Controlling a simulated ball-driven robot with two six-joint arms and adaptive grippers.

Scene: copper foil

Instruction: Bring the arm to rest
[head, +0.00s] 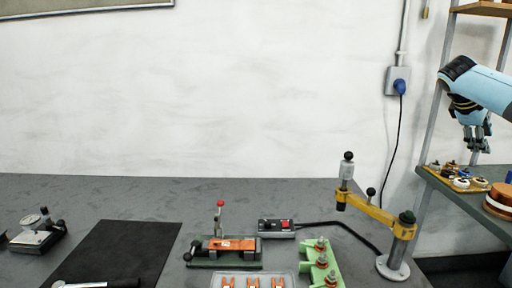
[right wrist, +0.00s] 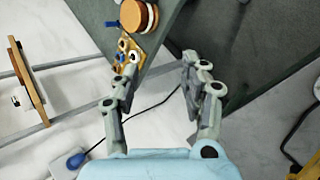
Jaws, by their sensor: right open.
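My right arm comes in from the right edge in the head view, light blue with a dark wrist. My right gripper (head: 477,146) hangs fingers down above the shelf (head: 447,183) at the right. In the right wrist view the same gripper (right wrist: 158,78) has its two grey fingers apart, with nothing between them. My left gripper is not in the head view.
The dark workbench (head: 320,190) holds an orange clamp jig (head: 232,244), a green fixture (head: 320,265), a yellow swing arm (head: 375,210), a black mat (head: 115,253) and a gauge (head: 38,231). On the shelf are a tray of small parts (head: 461,183) and a copper spool (head: 499,198).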

